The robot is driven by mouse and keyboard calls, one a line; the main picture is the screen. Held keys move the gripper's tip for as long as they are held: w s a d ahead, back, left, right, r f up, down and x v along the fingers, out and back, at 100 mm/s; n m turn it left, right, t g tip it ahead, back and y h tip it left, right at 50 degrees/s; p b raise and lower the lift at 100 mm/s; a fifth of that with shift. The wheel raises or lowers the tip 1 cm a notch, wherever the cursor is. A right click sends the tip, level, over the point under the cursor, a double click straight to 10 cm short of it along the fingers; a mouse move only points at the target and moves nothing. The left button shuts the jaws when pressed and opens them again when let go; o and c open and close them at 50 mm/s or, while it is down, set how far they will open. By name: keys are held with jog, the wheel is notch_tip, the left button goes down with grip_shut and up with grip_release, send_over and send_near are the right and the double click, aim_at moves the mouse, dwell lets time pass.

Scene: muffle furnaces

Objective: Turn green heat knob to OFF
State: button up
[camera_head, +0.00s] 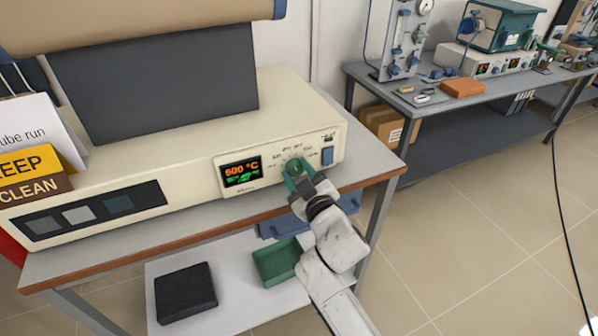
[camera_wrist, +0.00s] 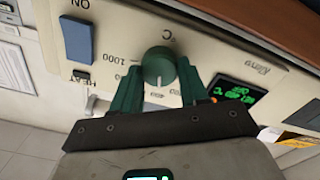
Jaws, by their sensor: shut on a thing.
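The round green heat knob (camera_wrist: 159,64) is on the cream furnace's front panel, with a printed dial scale around it. In the wrist view, its white pointer line faces the bottom of the picture, and "1000" is printed to its left. My gripper (camera_wrist: 160,72) has one green finger on each side of the knob and is shut on it. In the head view, my gripper (camera_head: 297,174) reaches the panel from below and partly hides the knob and its scale. The furnace display (camera_head: 241,172) shows an orange temperature, apparently 600 °C, with green marks below.
A blue rocker switch (camera_head: 327,156) marked ON is right of the knob; it also shows in the wrist view (camera_wrist: 77,40). Signs (camera_head: 38,160) stand at the left. A green tray (camera_head: 275,264) and black block (camera_head: 186,291) lie on the lower shelf. Floor right is largely clear.

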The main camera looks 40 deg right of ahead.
jog(key=n+p, duration=0.1)
jog(key=n, duration=0.4)
jog(key=shift+a+n, duration=0.1)
jog(key=shift+n, duration=0.3)
jog(key=n, duration=0.2)
jog(key=n+p, duration=0.1)
jog(key=n, duration=0.2)
jog(key=shift+f+n, duration=0.2)
jog(key=shift+n, duration=0.1)
jog(key=o, duration=1.1)
jog(key=shift+c, duration=0.2)
jog(key=b+v, duration=0.2)
jog(key=v, duration=0.8)
jog(key=shift+s+a, duration=0.15)
jog(key=shift+s, duration=0.2)
